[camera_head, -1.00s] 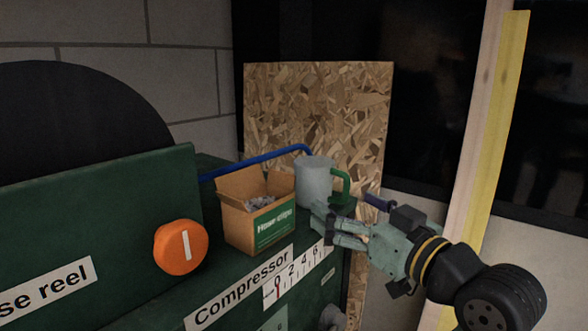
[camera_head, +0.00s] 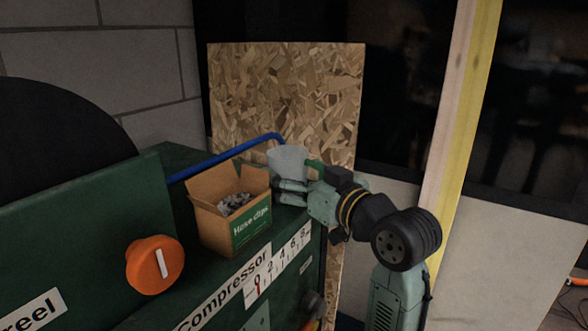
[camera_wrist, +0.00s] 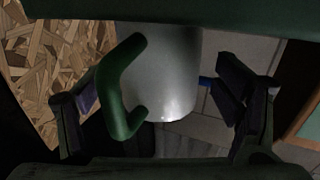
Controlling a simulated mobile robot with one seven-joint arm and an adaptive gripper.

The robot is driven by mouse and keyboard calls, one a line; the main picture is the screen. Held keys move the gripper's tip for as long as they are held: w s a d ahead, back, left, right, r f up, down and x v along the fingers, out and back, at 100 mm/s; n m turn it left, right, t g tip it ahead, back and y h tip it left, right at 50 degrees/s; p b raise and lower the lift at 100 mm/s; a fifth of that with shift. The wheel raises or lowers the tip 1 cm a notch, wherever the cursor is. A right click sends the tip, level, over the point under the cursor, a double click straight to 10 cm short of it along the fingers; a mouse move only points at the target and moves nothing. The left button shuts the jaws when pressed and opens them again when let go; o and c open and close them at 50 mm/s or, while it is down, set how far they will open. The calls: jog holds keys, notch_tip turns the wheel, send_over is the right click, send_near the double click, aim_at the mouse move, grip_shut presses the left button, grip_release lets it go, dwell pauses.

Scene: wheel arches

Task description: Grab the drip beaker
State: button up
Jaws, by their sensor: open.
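The drip beaker is a pale grey cup (camera_head: 287,159) with a green handle. It stands at the far end of the green compressor top, partly hidden behind my gripper (camera_head: 287,190). In the wrist view the beaker (camera_wrist: 172,75) fills the middle, with its green handle (camera_wrist: 118,88) facing the camera. My gripper (camera_wrist: 160,108) is open, with one finger on each side of the beaker. A gap shows between the beaker and the right finger. The left finger is beside the handle; I cannot tell whether it touches.
An open cardboard box of hose clips (camera_head: 247,228) stands close to the left of my gripper. A blue pipe (camera_head: 225,158) runs behind it. A chipboard sheet (camera_head: 290,95) stands behind the beaker. An orange knob (camera_head: 154,265) sticks out in front.

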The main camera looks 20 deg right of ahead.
jog(key=shift+w+a, duration=0.2)
jog(key=shift+w, duration=0.5)
jog(key=shift+c, duration=0.5)
jog(key=c, duration=1.2)
